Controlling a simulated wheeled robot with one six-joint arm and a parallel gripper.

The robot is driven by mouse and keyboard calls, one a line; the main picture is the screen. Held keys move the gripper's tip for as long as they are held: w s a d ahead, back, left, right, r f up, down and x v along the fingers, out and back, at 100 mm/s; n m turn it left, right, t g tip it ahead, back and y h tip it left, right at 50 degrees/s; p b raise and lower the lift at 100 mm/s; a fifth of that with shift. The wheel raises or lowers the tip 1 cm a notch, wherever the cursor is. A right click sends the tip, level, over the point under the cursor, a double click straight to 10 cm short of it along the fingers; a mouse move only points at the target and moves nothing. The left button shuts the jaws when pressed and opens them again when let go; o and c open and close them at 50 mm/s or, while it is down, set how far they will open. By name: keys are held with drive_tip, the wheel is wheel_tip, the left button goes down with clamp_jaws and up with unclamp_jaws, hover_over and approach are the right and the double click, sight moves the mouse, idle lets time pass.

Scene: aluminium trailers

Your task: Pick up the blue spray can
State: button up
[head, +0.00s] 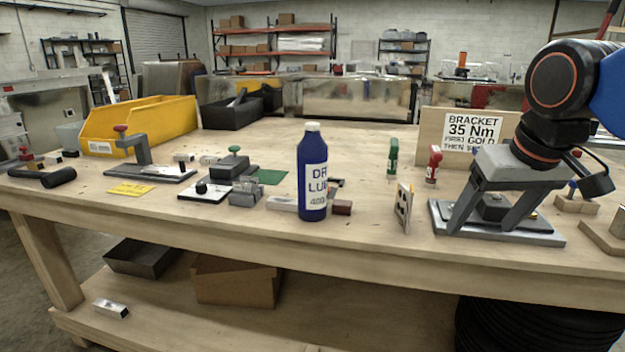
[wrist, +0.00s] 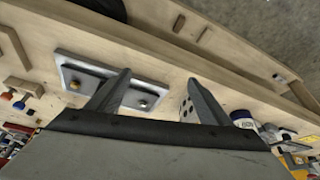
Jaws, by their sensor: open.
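The blue spray can (head: 313,190) stands upright near the front edge of the workbench, with a white cap and a white label. In the wrist view the can (wrist: 245,122) shows in part at the right, past my finger. My gripper (head: 478,226) is open and empty, to the right of the can and well apart from it. Its fingers point down over a metal plate (head: 548,236) with a dark block. In the wrist view my gripper (wrist: 160,80) shows two spread fingers against that plate.
A small upright spotted card (head: 403,207) stands between the can and my gripper. Small blocks (head: 342,207) lie close beside the can. Green (head: 393,157) and red (head: 433,164) upright items stand behind. A yellow bin (head: 150,124) is at the back left. The bench front (head: 370,240) is clear.

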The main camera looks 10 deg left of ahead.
drive_tip(key=w+a+r+n, duration=0.1)
drive_tip(key=w+a+r, duration=0.1)
drive_tip(key=a+r, duration=0.4)
drive_tip(key=w+a+r+n, duration=0.1)
drive_tip(key=w+a+r, duration=0.2)
drive_tip(key=a+r, duration=0.35)
drive_tip(key=n+y, duration=0.1)
drive_tip(key=n, duration=0.1)
approach(319, 146)
drive_tip(key=shift+g, duration=0.4)
drive_tip(key=x, duration=1)
drive_tip(key=shift+w, duration=0.35)
drive_tip(key=shift+a+x, duration=0.2)
drive_tip(key=shift+x, duration=1.15)
drive_tip(key=shift+a+x, duration=0.25)
drive_tip(key=shift+x, duration=1.05)
drive_tip(key=shift+w+r, duration=0.15)
drive_tip(key=shift+r, duration=0.1)
drive_tip(key=c, duration=1.4)
